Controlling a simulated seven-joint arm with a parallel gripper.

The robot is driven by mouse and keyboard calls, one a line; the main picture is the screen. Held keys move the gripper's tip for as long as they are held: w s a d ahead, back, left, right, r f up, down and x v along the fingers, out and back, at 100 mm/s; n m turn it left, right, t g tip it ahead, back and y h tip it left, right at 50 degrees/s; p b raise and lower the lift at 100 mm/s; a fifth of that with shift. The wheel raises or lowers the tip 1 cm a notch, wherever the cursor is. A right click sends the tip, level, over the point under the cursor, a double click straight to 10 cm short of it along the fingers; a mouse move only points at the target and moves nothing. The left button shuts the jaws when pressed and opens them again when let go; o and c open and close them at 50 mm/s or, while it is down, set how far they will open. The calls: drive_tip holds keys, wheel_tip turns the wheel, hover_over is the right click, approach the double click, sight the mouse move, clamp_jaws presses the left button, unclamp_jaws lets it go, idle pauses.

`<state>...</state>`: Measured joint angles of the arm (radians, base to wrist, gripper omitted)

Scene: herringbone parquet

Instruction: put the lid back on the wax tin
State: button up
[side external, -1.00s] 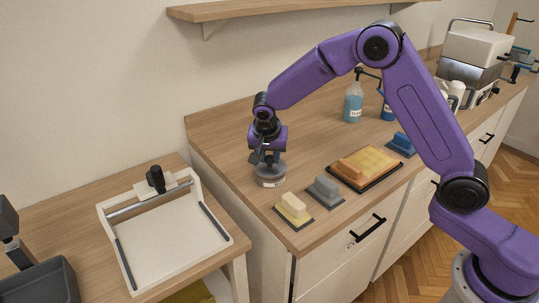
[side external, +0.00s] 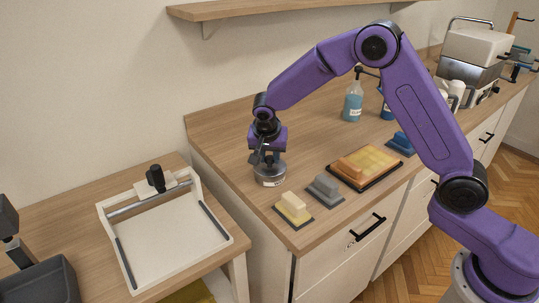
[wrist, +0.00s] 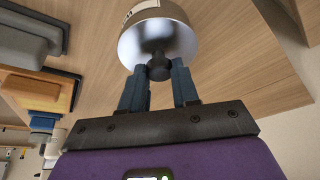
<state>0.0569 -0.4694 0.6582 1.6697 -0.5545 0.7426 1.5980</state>
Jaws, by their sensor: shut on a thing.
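The wax tin (side external: 271,180) is a short round tin with a pale label, upright on the wooden counter near its left end. The shiny metal lid (wrist: 150,38) with a dark round knob (wrist: 159,68) sits at the top of the tin; I cannot tell whether it is fully seated. My gripper (side external: 266,160) points down over the tin, its blue fingers shut on the lid's knob. In the wrist view the label of the tin (wrist: 141,8) shows beyond the lid, with no clear gap between them.
A yellow block (side external: 293,208), a grey block (side external: 325,189) and an orange block on a yellow slab (side external: 367,165) stand close to the right. A spray bottle (side external: 353,104) is farther back. A white framed tray (side external: 172,240) lies on the lower table at left.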

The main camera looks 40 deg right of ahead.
drive_tip(key=o, duration=1.6)
drive_tip(key=shift+r, duration=3.5)
clamp_jaws()
drive_tip(key=shift+f, duration=3.05)
drive_tip(key=shift+r, duration=0.1)
